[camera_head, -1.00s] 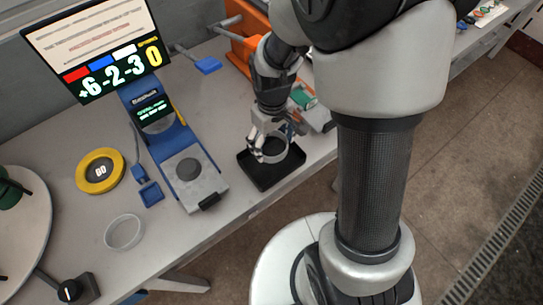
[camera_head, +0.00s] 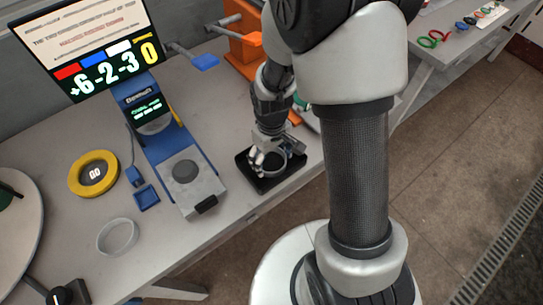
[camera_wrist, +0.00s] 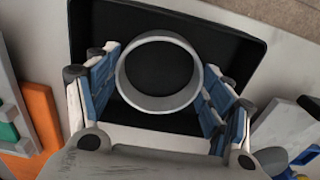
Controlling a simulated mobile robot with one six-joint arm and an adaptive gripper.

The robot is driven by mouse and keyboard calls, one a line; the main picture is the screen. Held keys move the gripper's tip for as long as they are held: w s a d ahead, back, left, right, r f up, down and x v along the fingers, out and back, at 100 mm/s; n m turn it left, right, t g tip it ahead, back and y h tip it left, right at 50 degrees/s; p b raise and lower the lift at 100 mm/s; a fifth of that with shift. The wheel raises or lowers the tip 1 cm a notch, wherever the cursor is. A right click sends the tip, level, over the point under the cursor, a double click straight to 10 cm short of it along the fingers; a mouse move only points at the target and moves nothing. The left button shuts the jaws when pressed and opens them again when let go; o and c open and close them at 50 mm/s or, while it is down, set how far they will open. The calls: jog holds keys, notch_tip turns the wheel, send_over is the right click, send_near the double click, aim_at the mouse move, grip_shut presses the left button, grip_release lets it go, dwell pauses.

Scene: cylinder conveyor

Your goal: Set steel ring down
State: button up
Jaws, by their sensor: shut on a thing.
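My gripper (camera_head: 266,158) is shut on a steel ring (camera_wrist: 160,103), with one blue-padded finger on each side of it in the wrist view. The ring also shows in the head view (camera_head: 281,168), beside my fingers. It is held over the black tray (camera_wrist: 232,48), inside its walls as seen from above. The tray also shows in the head view (camera_head: 262,187), on the table. I cannot tell whether the ring touches the tray floor. I see nothing else in the tray, though my gripper hides part of it.
Left of the tray stands a blue and grey device (camera_head: 205,188) with a round dark pad. A pale ring (camera_head: 103,248) and a yellow round device (camera_head: 75,178) lie further left. An orange stand (camera_head: 243,52) is behind. Coloured rings (camera_head: 432,41) lie on a far table.

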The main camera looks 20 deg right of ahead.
jog(key=o, duration=1.2)
jog(key=shift+c, duration=0.2)
jog(key=s+r+m+t+p, duration=0.1)
jog(key=s+r+p, duration=0.1)
jog(key=r, duration=0.9)
jog(key=s+r+t+p, duration=0.1)
jog(key=s+r+p, duration=0.2)
jog(key=r, duration=0.9)
jog(key=s+r+m+t, duration=0.2)
jog(key=s+r, duration=0.5)
jog(key=s, duration=0.3)
jog(key=shift+m+t, duration=0.3)
jog(key=shift+w+r, duration=0.1)
